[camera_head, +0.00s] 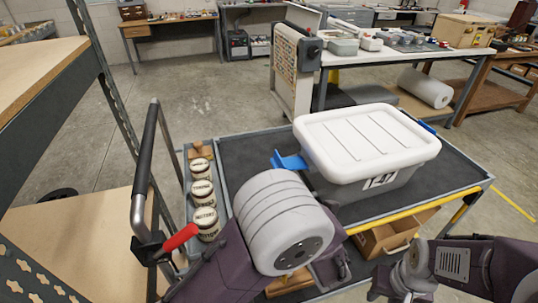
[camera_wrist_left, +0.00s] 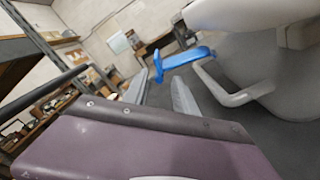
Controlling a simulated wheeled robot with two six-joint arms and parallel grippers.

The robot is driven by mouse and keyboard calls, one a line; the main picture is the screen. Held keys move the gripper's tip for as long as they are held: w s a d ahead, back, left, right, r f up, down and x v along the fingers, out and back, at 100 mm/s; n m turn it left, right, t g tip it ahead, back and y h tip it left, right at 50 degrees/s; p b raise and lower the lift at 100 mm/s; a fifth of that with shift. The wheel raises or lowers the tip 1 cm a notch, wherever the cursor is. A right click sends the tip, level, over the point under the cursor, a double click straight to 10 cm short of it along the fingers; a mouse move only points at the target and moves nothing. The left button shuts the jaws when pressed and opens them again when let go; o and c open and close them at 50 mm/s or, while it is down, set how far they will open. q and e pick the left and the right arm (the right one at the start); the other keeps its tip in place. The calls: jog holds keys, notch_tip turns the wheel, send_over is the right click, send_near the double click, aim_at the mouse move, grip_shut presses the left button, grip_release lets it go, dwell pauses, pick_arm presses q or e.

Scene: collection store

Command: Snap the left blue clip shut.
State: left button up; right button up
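A grey box with a white lid (camera_head: 365,141) stands on the cart. The left blue clip (camera_head: 290,161) juts outward from the box's left side, swung away from the wall. It also shows in the left wrist view (camera_wrist_left: 185,62), sticking out under the lid rim. The right blue clip (camera_head: 427,127) shows only as a sliver at the far right side. My left gripper (camera_wrist_left: 160,88) has its two fingers apart, with nothing seen between them; the clip is beyond the fingertips. In the head view my left forearm hides that gripper. My right arm is at lower right, its fingers not visible.
The cart's dark mat (camera_head: 252,150) is bare left of the box. Several labelled jars (camera_head: 202,189) stand in a side tray at the cart's left, near a black push handle (camera_head: 146,153) with a red lever (camera_head: 180,238). A cardboard box (camera_head: 385,236) sits below.

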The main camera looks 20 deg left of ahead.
aim_at(273, 159)
pick_arm(q)
jog(key=b+x, duration=0.1)
jog(key=x, duration=0.8)
jog(key=shift+s+f, duration=0.1)
jog(key=shift+c, duration=0.2)
grip_shut()
dwell(0.9)
